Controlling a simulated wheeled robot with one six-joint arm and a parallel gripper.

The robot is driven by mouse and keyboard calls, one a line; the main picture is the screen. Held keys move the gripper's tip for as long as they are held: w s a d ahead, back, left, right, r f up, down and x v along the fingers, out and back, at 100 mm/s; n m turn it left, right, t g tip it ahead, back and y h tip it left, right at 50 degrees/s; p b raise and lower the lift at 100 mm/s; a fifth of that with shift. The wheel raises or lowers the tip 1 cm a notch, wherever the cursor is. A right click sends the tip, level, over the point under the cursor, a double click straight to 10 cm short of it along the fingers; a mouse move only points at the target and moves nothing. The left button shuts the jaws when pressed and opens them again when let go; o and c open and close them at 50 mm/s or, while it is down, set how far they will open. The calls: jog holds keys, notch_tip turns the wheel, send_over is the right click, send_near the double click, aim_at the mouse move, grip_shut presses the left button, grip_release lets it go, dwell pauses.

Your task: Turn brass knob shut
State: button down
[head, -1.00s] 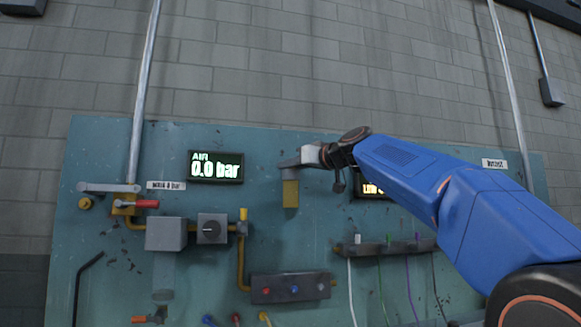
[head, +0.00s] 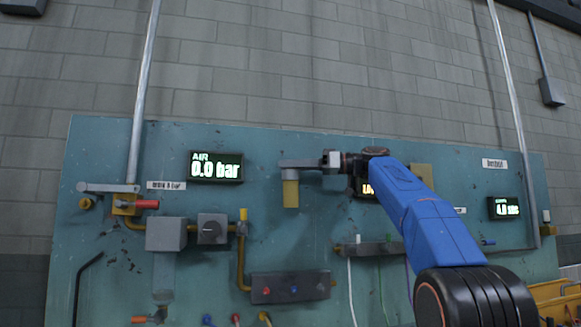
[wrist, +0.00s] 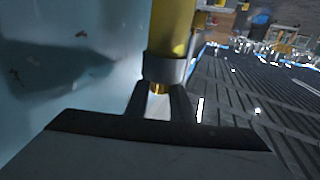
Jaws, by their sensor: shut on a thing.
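The brass knob (wrist: 158,88) shows in the wrist view as a small gold end just below a grey collar (wrist: 165,68) on a yellow cylinder (wrist: 172,28). My gripper (wrist: 158,100) has its two fingers on either side of the knob, shut on it. In the head view my gripper (head: 326,161) is at the panel's upper middle, beside a grey bar (head: 300,163) with a yellow block (head: 290,194) under it. The knob itself is hidden or too small to tell there.
The teal panel (head: 110,150) carries an air display (head: 216,167) reading 0.0 bar, a red-handled valve (head: 146,204) and a grey box with a dial (head: 211,229). My arm partly covers another display (head: 366,189). A yellow crate (head: 560,300) stands lower right.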

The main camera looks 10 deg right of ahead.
jog(key=shift+n+g+y, duration=0.4)
jog(key=shift+n+g, duration=0.4)
jog(key=shift+g, duration=0.4)
jog(key=shift+n+g, duration=0.4)
jog(key=shift+g, duration=0.2)
jog(key=c, duration=1.5)
grip_release()
jog(key=shift+c, duration=0.2)
